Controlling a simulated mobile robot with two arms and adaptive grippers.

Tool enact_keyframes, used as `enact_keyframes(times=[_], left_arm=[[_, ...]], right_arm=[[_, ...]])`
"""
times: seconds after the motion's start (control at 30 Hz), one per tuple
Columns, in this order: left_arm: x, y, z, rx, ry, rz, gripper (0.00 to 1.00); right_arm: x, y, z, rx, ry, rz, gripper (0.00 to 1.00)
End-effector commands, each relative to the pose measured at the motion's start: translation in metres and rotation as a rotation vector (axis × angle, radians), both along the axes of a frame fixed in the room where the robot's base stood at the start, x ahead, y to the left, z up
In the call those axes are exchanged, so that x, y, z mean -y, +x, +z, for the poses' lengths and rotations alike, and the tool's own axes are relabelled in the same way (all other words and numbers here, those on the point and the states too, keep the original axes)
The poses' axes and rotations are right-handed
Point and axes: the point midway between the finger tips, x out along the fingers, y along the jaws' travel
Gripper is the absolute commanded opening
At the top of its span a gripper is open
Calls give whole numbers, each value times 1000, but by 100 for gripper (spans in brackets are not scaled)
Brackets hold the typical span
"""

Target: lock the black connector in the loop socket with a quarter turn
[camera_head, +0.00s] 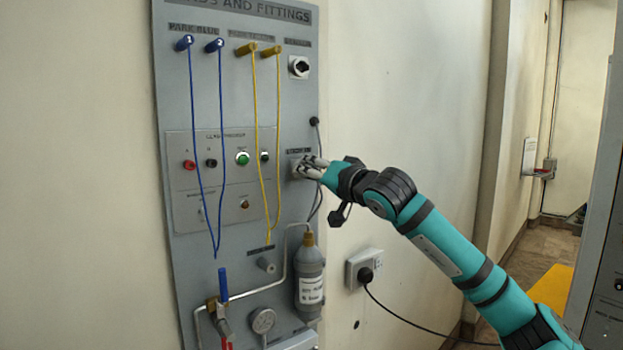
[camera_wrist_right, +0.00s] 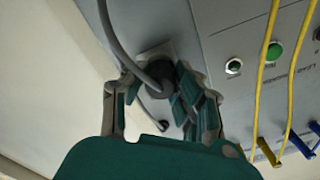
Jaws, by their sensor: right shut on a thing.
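My right gripper (camera_head: 308,168) is at the right edge of the grey panel, at the loop socket's place. In the right wrist view the gripper (camera_wrist_right: 160,95) is shut on the black connector (camera_wrist_right: 157,76), with a finger on each side of it. The connector sits against the light square plate of the loop socket (camera_wrist_right: 155,52); how far it is turned or seated I cannot tell. A grey cable (camera_wrist_right: 118,45) runs from the connector. In the head view the fingers hide the connector and most of the socket. My left gripper is not in view.
The grey panel (camera_head: 185,120) carries blue leads (camera_head: 191,110) and yellow leads (camera_head: 256,110) hanging left of my gripper, a green button (camera_head: 242,158), and a grey bottle (camera_head: 309,277) below. A wall outlet with a black plug (camera_head: 365,274) is below my forearm.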

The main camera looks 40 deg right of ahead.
Motion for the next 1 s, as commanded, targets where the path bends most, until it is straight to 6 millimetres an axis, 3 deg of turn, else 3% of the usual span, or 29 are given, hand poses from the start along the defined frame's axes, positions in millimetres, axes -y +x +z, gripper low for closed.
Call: enact_keyframes(times=[0.23,0.43,0.47,0.63,1.0], left_arm=[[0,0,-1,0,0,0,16],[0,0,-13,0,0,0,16],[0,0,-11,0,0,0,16],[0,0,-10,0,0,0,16],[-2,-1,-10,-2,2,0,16]], right_arm=[[0,1,-2,-2,19,0,0],[0,1,-3,25,254,1,0],[0,1,-2,24,254,-1,30],[0,0,-1,23,247,-1,52],[1,-2,-1,24,245,-2,55]])
